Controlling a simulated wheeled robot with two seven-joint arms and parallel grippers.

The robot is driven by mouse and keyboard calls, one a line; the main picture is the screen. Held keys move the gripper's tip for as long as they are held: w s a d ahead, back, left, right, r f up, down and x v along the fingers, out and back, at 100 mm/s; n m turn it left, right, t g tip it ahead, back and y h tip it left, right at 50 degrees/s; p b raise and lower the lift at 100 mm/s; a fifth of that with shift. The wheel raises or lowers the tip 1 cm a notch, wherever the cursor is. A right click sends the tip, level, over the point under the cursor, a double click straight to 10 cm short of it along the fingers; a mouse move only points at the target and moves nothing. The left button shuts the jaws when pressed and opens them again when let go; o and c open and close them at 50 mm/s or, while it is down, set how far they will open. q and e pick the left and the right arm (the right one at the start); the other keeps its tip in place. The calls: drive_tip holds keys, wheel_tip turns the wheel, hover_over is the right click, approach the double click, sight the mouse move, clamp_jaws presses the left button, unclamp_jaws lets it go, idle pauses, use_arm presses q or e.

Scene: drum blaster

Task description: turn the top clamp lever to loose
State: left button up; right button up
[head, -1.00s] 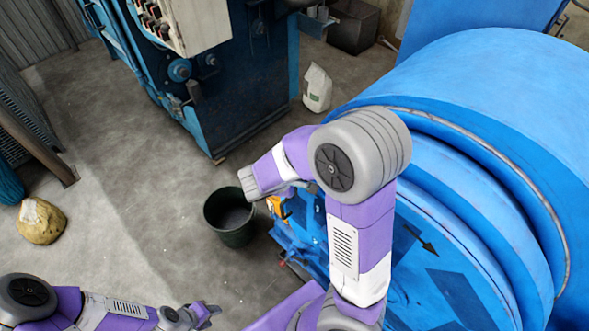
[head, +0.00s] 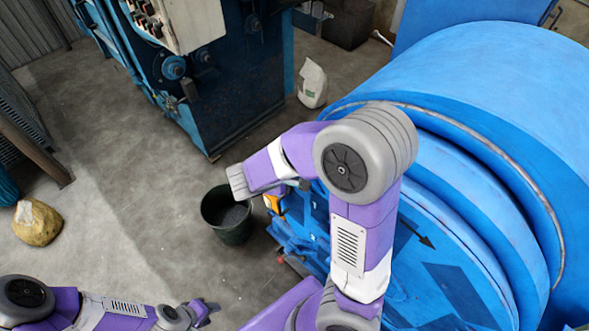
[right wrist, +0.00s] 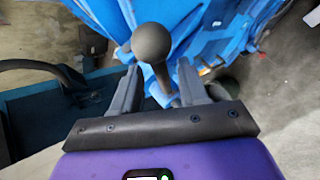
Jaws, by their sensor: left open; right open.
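A lever with a dark ball knob (right wrist: 151,43) shows in the right wrist view; I take it for the top clamp lever. My right gripper (right wrist: 157,84) is open, with one finger on each side of the lever's shaft. The knob stands past the fingertips, and I cannot tell whether either finger touches the shaft. My left gripper (head: 206,309) is open and empty at the bottom of the head view, away from the machine.
The big blue drum machine (head: 480,90) fills the right side. A dark bucket (head: 228,215) stands on the floor beside its lower left. A blue cabinet (head: 225,90), a white sack (head: 312,82) and a yellowish sack (head: 36,222) stand farther off.

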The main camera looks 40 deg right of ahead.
drive_tip(key=v, duration=0.5)
use_arm(q)
drive_tip(key=shift+s, duration=0.1)
use_arm(e)
drive_tip(key=shift+s, duration=0.1)
idle(0.3)
